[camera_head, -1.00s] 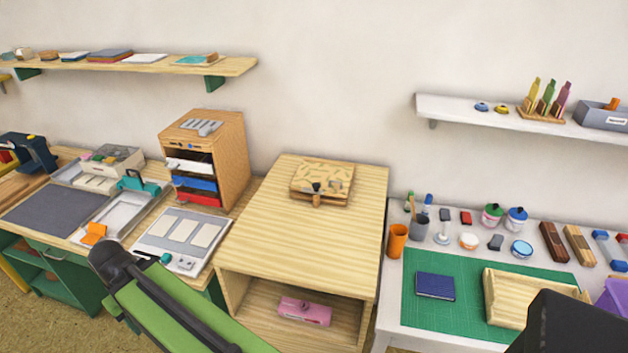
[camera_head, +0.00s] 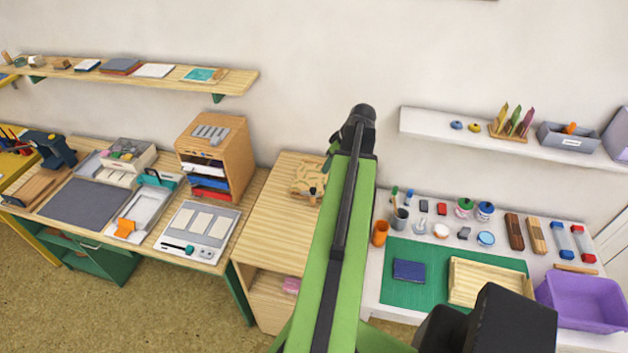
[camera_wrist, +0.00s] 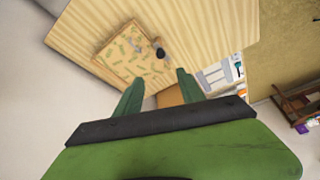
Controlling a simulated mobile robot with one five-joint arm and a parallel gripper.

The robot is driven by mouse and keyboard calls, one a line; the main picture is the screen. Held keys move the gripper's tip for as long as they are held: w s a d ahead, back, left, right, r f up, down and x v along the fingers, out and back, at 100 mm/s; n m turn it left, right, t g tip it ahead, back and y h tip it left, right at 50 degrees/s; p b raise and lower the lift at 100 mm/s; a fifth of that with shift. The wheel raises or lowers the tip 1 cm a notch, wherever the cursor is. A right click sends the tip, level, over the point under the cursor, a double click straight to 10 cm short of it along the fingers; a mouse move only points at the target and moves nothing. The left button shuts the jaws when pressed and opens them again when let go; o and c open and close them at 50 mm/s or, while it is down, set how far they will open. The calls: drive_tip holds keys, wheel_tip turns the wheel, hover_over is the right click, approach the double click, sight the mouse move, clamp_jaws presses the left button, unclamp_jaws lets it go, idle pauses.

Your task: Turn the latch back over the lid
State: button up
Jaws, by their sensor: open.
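A light wooden box with a leaf-patterned lid (camera_head: 304,180) sits on top of the pale wooden cabinet (camera_head: 265,215), partly hidden by my arm in the head view. The wrist view also shows the patterned lid (camera_wrist: 125,58), with a small dark latch piece (camera_wrist: 160,52) at its edge. Whether the latch lies over the lid or off it I cannot tell. My gripper (camera_wrist: 158,88) is open and empty, its green fingers apart, and the box is beyond the fingertips. In the head view the gripper is mostly behind my arm.
A wooden drawer unit (camera_head: 212,155) stands left of the cabinet. A white table with a green mat (camera_head: 390,295) and several pots is at right. A white shelf (camera_head: 430,127) hangs above it, and a wooden shelf (camera_head: 110,76) hangs at left. The cabinet top around the box is clear.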

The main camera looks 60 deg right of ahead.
sight(313, 190)
drive_tip(key=b+x, duration=1.6)
drive_tip(key=x, duration=0.1)
drive_tip(key=shift+f, duration=0.45)
drive_tip(key=shift+r, duration=0.1)
drive_tip(key=shift+a, duration=0.1)
